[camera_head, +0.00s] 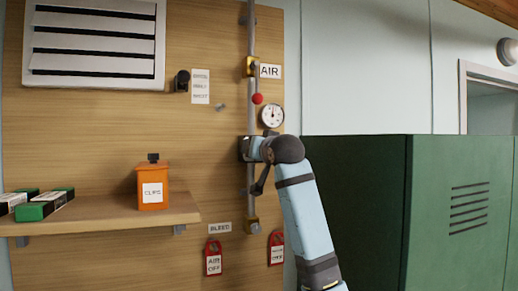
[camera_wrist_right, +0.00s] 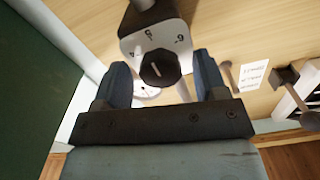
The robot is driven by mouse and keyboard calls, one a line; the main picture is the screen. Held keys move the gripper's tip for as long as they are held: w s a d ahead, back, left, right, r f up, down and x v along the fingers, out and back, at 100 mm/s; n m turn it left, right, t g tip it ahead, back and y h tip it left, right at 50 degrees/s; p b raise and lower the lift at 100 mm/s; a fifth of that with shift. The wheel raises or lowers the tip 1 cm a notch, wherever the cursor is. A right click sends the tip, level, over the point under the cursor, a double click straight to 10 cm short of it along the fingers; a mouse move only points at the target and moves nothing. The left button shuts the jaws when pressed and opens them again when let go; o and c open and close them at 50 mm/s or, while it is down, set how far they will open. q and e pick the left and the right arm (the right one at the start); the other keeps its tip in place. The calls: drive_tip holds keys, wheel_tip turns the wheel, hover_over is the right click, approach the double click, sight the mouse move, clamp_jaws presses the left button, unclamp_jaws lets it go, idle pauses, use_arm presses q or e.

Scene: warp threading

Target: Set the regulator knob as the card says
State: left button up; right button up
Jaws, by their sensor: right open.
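The black regulator knob (camera_wrist_right: 160,69) shows in the right wrist view on a pale dial plate (camera_wrist_right: 135,44) with several numerals. A light pointer line on the knob is visible, but its exact reading is unclear. My right gripper (camera_wrist_right: 160,66) is open, with one finger on each side of the knob; I cannot tell whether they touch it. In the head view my right gripper (camera_head: 247,149) is at the pipe, hiding the knob. A three-line card (camera_head: 200,87) hangs on the wooden panel; it also shows in the wrist view (camera_wrist_right: 252,75), its text too small to read. My left gripper is out of view.
A round gauge (camera_head: 271,116) and a red ball-ended lever (camera_head: 257,98) are just above my gripper on the pipe. Red tags (camera_head: 213,258) hang below. A shelf (camera_head: 110,216) carries an orange clips box (camera_head: 153,187). Green lockers (camera_head: 440,210) stand at right.

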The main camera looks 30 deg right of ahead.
drive_tip(key=shift+c, duration=1.3)
drive_tip(key=c, duration=0.7)
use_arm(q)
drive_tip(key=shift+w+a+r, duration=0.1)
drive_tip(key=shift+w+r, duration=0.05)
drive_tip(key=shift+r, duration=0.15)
use_arm(e)
drive_tip(key=shift+o, duration=0.2)
